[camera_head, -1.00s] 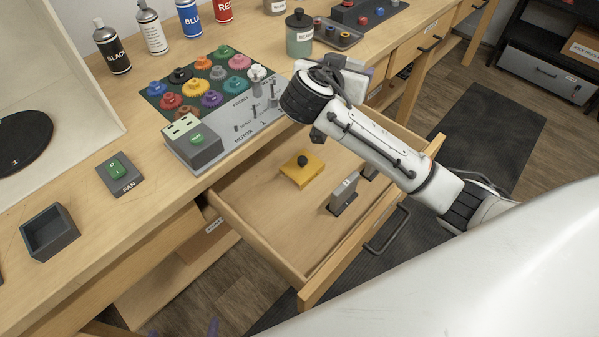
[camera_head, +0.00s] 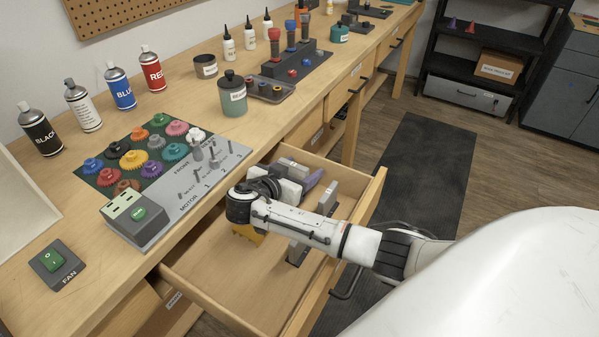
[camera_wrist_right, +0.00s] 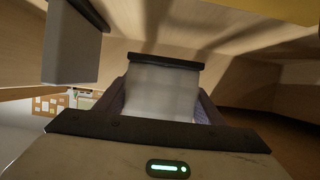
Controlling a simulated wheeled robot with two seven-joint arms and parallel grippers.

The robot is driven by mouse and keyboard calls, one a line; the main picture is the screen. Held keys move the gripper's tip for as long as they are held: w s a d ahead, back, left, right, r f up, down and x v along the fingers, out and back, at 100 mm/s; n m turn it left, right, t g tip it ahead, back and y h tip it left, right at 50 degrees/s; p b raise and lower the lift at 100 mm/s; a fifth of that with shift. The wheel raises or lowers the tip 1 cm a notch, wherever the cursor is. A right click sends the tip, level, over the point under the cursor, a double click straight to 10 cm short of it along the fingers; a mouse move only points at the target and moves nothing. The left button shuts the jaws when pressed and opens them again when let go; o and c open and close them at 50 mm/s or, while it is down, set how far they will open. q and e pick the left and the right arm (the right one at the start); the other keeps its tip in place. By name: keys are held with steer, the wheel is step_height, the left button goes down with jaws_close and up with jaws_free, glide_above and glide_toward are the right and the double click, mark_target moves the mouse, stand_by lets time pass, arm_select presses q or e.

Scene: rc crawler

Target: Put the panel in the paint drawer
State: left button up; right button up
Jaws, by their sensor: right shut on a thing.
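The open wooden drawer (camera_head: 225,291) juts out from the workbench. My right gripper (camera_head: 301,178) is down inside its far part, with a purple finger showing. In the wrist view the gripper (camera_wrist_right: 160,105) is shut on a pale grey panel (camera_wrist_right: 160,90) with a dark strip along its far edge. The panel is between the fingers, with the drawer's wood around it. I cannot tell whether it touches the drawer floor. In the head view my arm mostly hides it. My left gripper is not in view.
In the drawer, a yellow block (camera_head: 246,233) is partly hidden by my wrist. Grey upright pieces (camera_head: 328,197) stand near the front wall, close to my arm. The drawer's near end is clear. A gear board (camera_head: 155,155) and spray cans (camera_head: 122,88) occupy the bench above.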

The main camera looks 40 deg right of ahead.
steer(key=shift+f, duration=0.3)
steer(key=shift+f+b, duration=0.55)
steer(key=shift+b, duration=0.05)
steer(key=shift+f, duration=0.1)
steer(key=o, duration=1.1)
